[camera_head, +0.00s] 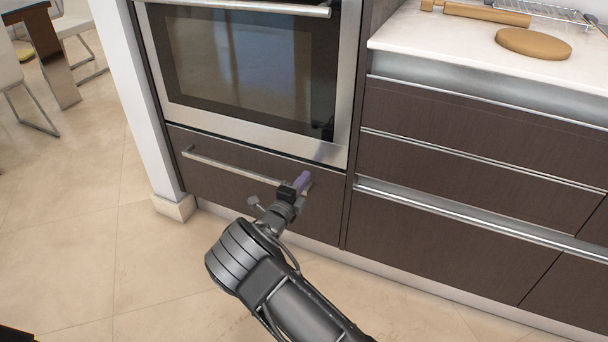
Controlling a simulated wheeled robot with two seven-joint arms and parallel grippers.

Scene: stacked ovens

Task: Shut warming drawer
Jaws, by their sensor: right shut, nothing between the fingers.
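The warming drawer (230,187) is the dark brown front below the oven, with a long silver bar handle (225,165). Its front looks about level with the cabinet around it; I cannot tell if a small gap is left. My right gripper (303,181) is at the right end of the handle, close to the drawer front. Its fingers are shut and empty. The gripper hides the handle's right end, and I cannot tell whether it touches the handle or the front. My left gripper is not in view.
The oven (250,65) with a glass door is directly above the drawer. Brown drawers (460,150) and a white counter (440,40) with a round board (533,43) stand to the right. A white post (130,90) borders the left. Tiled floor (90,230) is clear in front; chairs are far left.

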